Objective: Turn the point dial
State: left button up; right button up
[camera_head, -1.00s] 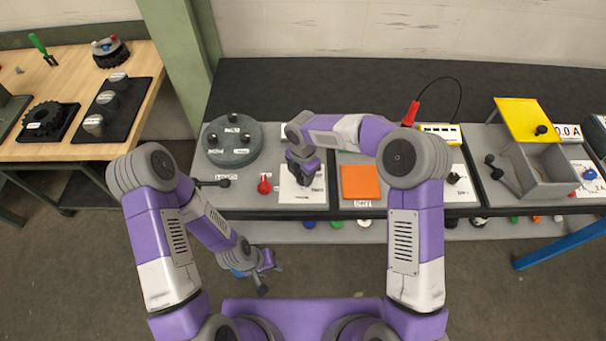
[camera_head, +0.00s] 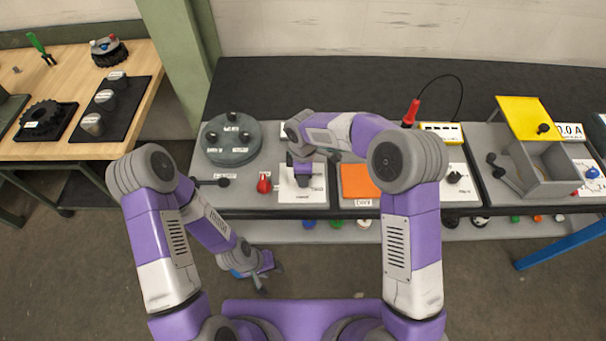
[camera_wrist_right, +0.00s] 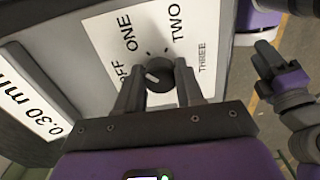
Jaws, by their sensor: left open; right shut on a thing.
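The point dial is a black round knob (camera_wrist_right: 172,85) with a white mark, on a white plate (camera_head: 313,190) lettered OFF, ONE, TWO and THREE. In the right wrist view the mark lies on the knob's upper-left side, towards the OFF and ONE lettering. My right gripper (camera_wrist_right: 167,92) is shut on the knob, one finger on each side. In the head view this gripper (camera_head: 302,182) points down at the plate and hides the knob. My left gripper (camera_head: 270,279) is open and empty, low in front of the bench, away from the dial.
Left of the plate are a red knob (camera_head: 264,184) and a black-knobbed lever (camera_head: 223,182). A grey round fixture (camera_head: 232,155) stands behind them. An orange square (camera_head: 358,182) lies to the right. A grey box (camera_head: 550,166) with a yellow lid stands farther right.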

jog(key=shift+m, duration=1.2)
jog(key=o, duration=1)
jog(key=shift+o, duration=0.2)
notch_tip(320, 180, up, 8)
jog(key=shift+f+p, duration=0.2)
jog(key=shift+p, duration=0.2)
jog(key=shift+s, duration=0.1)
